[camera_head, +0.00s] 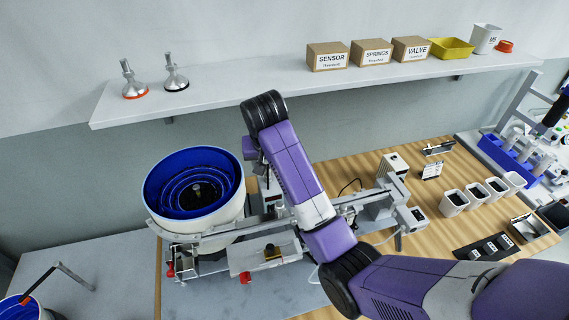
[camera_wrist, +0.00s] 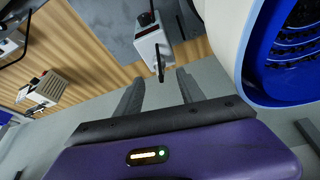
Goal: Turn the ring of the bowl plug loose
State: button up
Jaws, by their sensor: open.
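The feeder bowl (camera_head: 235,205) is white outside and blue inside, and stands left of my arm in the head view. Its rim also shows at the top right of the wrist view (camera_wrist: 233,30). A white-grey box (camera_wrist: 151,48) with a dark and red part on top stands beside the bowl, beyond my fingertips. I cannot make out the bowl plug or its ring for certain.
A rail (camera_head: 215,235) with small fittings runs from the bowl past my arm. Several open bins (camera_head: 455,203) stand on the wooden table (camera_head: 375,163) at right. A shelf (camera_head: 225,97) with cartons (camera_head: 328,57) and two metal stands runs along the wall above.

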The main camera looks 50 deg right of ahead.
aim_at(268, 174)
jog(key=p+x, duration=0.1)
jog(key=x, duration=0.6)
jog(key=shift+w+d+f, duration=0.1)
jog(key=shift+d+f, duration=0.1)
jog(key=shift+f, duration=0.1)
grip_shut()
